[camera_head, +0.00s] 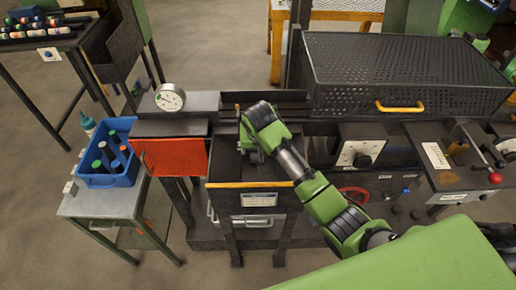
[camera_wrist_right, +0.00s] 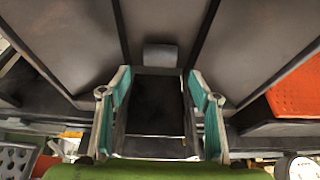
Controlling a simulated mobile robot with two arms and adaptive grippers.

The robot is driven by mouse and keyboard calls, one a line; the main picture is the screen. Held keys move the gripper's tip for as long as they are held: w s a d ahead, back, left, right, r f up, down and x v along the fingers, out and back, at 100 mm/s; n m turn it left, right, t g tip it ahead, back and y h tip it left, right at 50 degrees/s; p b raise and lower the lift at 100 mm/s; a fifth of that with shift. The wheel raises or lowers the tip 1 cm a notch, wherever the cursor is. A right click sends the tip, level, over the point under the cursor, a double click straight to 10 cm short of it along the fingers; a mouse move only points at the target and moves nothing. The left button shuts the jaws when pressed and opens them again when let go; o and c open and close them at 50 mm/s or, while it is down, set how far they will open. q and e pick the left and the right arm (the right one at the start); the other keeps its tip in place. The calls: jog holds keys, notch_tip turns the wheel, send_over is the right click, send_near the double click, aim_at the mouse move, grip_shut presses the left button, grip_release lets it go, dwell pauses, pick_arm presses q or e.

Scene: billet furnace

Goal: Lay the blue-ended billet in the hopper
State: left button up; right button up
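The hopper (camera_head: 253,184) is a dark open-topped box with sloping walls and a yellow front edge, in the middle of the head view. My right gripper (camera_head: 254,156) is down at its mouth. In the right wrist view the gripper (camera_wrist_right: 160,100) is open, its teal-padded fingers apart with nothing held between them. The hopper's dark sloping walls (camera_wrist_right: 75,35) lie beyond the fingers. A small grey block (camera_wrist_right: 160,55) shows inside; I cannot tell whether it is a billet. I cannot single out a blue end with certainty. My left gripper is out of view.
A blue crate (camera_head: 122,180) with several upright billets stands on a side table (camera_head: 100,205) at left. More billets lie on a rack (camera_head: 45,32) at top left. An orange-red plate (camera_head: 172,157), a gauge (camera_head: 169,97) and a perforated cover (camera_head: 400,70) surround the hopper.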

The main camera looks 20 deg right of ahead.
jog(key=shift+f, duration=0.15)
jog(key=v, duration=1.2)
dwell(0.7)
